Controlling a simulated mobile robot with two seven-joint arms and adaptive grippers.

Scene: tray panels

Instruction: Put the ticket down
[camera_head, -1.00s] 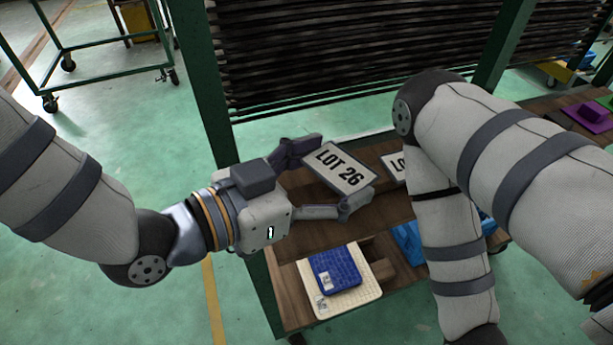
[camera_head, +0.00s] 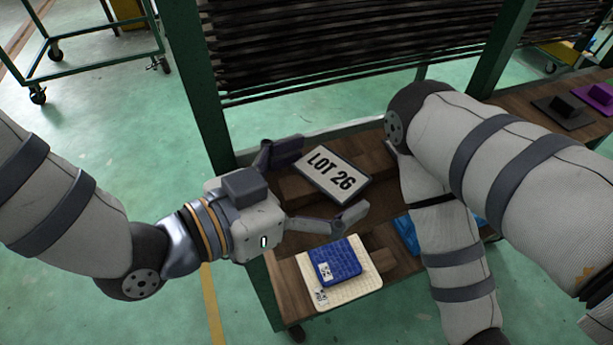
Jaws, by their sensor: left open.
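A blue panel (camera_head: 340,260) lies on a cream panel (camera_head: 351,286) at the cart's front left. Other blue pieces (camera_head: 407,232) show beside my right arm. Dark and purple blocks (camera_head: 562,111) sit at the far right. A green post (camera_head: 200,95) stands behind my left gripper.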

